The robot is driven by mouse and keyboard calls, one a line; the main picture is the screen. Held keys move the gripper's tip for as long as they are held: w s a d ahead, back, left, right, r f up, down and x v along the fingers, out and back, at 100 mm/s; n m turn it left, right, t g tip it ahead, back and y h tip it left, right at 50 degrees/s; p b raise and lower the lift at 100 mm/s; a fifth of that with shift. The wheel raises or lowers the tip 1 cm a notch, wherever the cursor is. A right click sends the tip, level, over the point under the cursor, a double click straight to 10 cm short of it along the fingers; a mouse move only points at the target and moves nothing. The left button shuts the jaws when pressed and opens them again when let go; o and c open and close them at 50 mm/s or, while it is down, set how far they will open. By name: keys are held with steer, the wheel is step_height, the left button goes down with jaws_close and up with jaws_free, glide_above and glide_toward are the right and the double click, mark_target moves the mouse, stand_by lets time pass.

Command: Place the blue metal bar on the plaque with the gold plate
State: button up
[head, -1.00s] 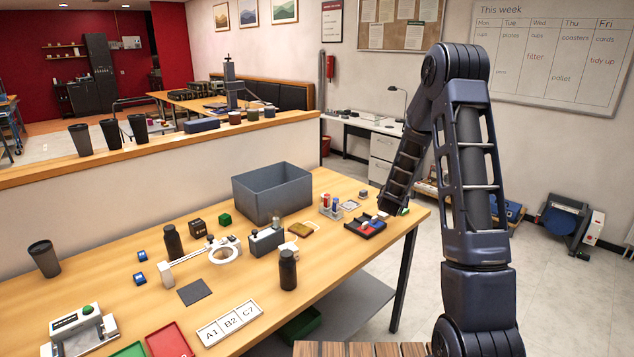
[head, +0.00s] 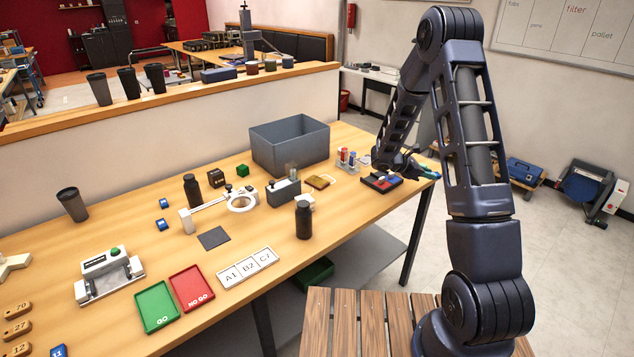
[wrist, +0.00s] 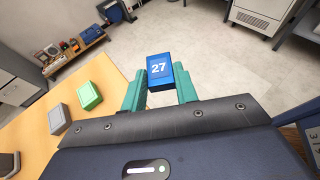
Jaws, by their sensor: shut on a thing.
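My gripper (wrist: 160,86) is shut on a blue block marked 27 (wrist: 159,70), held between its teal fingers in the wrist view. In the head view the teal fingertips of my gripper (head: 428,172) show at the table's right end, beside a black tray (head: 371,186) with red and blue pieces. The held block is too small to make out clearly there. A small brown-gold piece (head: 320,182), perhaps the plaque with the gold plate, lies mid-table, left of the tray. Small blue blocks (head: 163,224) lie farther left.
A grey bin (head: 290,148) stands at the table's back. Dark bottles (head: 303,220), a ring stand (head: 242,203) and a grey box (head: 284,193) crowd the middle. Red (head: 192,288) and green trays (head: 157,308) lie in front. Wooden number tags (head: 17,328) lie front left.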

steer(key=s+a+m+g+y, duration=0.3)
steer(key=a+m+g+y, duration=0.2)
steer(key=a+m+y, duration=0.1)
steer(key=s+a+f+m+g+y, duration=0.1)
steer(key=s+a+m+g+y, duration=0.3)
steer(key=a+m, duration=0.4)
steer(key=s+a+m+g+y, duration=0.4)
steer(key=a+m+g+y, duration=0.2)
steer(key=m, duration=0.4)
steer(key=shift+s+a+f+g+y, duration=0.1)
steer(key=shift+a+f+g+y, duration=0.1)
steer(key=shift+a+g+y, duration=0.45)
steer(key=w+a+r+m+t+y, duration=0.1)
steer(key=a+r+m+t+y, duration=0.25)
steer(key=a+m+y, duration=0.3)
step_height(320, 180, up, 13)
steer(key=m+t+y, duration=0.2)
steer(key=m+t, duration=1)
steer(key=t, duration=0.3)
glide_above(323, 182)
steer(key=shift+m, duration=0.25)
step_height(323, 182, down, 20)
steer(key=shift+f, duration=0.1)
steer(key=shift+f, duration=0.1)
